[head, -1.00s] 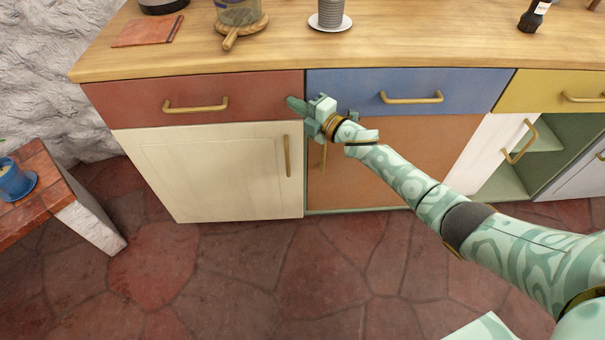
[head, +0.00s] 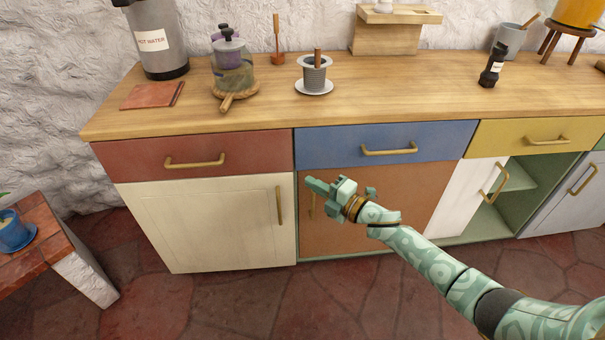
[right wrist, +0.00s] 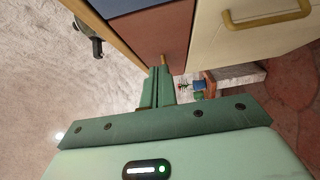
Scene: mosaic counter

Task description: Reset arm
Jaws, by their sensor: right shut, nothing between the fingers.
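My right gripper (head: 318,187) is in front of the counter, near the orange-brown door (head: 370,218) below the blue drawer (head: 345,147). Its fingers point left, towards the gap beside the cream door (head: 215,215). It is shut and empty. In the right wrist view its closed fingers (right wrist: 158,88) show in front of the cabinet fronts, with nothing between them. The right arm reaches in from the lower right. My left gripper is in neither view.
The wooden counter (head: 420,98) holds a hot water dispenser (head: 158,42), a glass jar (head: 232,72) and a grey cup (head: 315,74) on a saucer. A white door (head: 462,198) stands open at the right. A brick bench (head: 40,225) is at the left. The stone floor between is clear.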

